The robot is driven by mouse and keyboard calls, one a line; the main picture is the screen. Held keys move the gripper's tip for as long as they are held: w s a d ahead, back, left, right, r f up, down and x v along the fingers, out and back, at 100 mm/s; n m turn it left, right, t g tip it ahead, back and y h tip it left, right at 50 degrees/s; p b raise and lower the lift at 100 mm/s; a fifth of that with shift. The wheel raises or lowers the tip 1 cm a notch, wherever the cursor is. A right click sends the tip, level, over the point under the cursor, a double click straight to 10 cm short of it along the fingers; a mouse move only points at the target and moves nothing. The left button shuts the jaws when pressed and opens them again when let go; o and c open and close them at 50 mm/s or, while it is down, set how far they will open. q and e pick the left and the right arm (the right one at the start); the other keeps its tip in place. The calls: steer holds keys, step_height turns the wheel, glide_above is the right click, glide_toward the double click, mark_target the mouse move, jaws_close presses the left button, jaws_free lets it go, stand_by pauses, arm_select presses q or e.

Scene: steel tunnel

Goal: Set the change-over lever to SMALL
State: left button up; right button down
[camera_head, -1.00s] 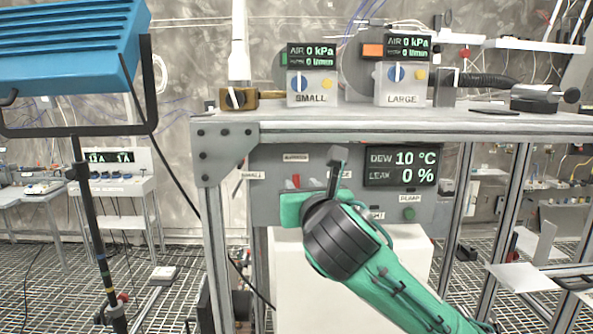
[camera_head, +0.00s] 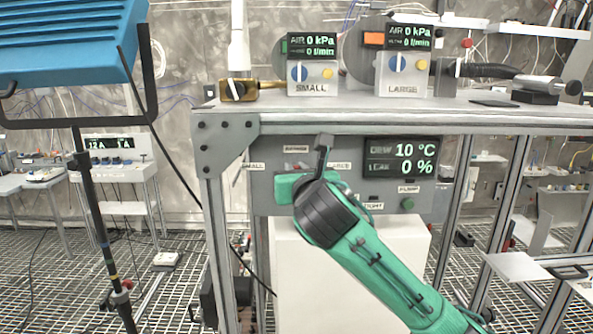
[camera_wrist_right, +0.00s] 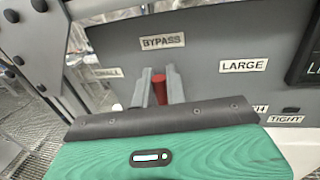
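The red change-over lever (camera_wrist_right: 159,86) is on the grey panel (camera_wrist_right: 210,45), below the BYPASS label (camera_wrist_right: 162,41). In the right wrist view the SMALL label (camera_wrist_right: 108,73) is left of it and the LARGE label (camera_wrist_right: 243,65) right of it. My right gripper (camera_wrist_right: 158,84) has its two grey fingers close together, one on each side of the lever. Whether they press on it cannot be told. In the head view my green right gripper (camera_head: 288,187) is at the panel and hides most of the lever. My left gripper is not in view.
Above the panel is a steel bench top (camera_head: 370,116) with the SMALL gauge box (camera_head: 312,72) and the LARGE gauge box (camera_head: 403,75). A display (camera_head: 402,158) reads 10 °C and 0 %. A blue lamp (camera_head: 70,40) on a stand is at left.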

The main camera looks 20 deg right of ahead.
steer(key=shift+a+r+n+p, duration=0.1)
steer(key=shift+r+n+p, duration=0.15)
steer(key=shift+p, duration=0.45)
steer(key=n+p, duration=0.1)
steer(key=p, duration=0.1)
steer(key=a+n+p, duration=0.1)
steer(key=p, duration=0.1)
steer(key=shift+w+a+n+g, duration=0.25)
steer(key=shift+w+a+g, duration=0.05)
steer(key=shift+w+a+f+n+p, duration=0.15)
steer(key=shift+a+f+n+p, duration=0.3)
steer(key=shift+n, duration=0.35)
steer(key=shift+w+a+f+n+g+h, duration=0.15)
steer(key=shift+a+f+n+g, duration=0.2)
steer(key=shift+n, duration=0.4)
steer(key=shift+w+a+f+n+g+h, duration=0.1)
steer(key=shift+a+f+n+h, duration=0.1)
steer(key=shift+a+f+n, duration=0.45)
steer(key=shift+w+a+f+n+g+h, duration=0.15)
steer(key=shift+a+n+g, duration=0.15)
steer(key=shift+n, duration=0.6)
steer(key=shift+s, duration=0.1)
steer(key=c, duration=1.5)
jaws_free()
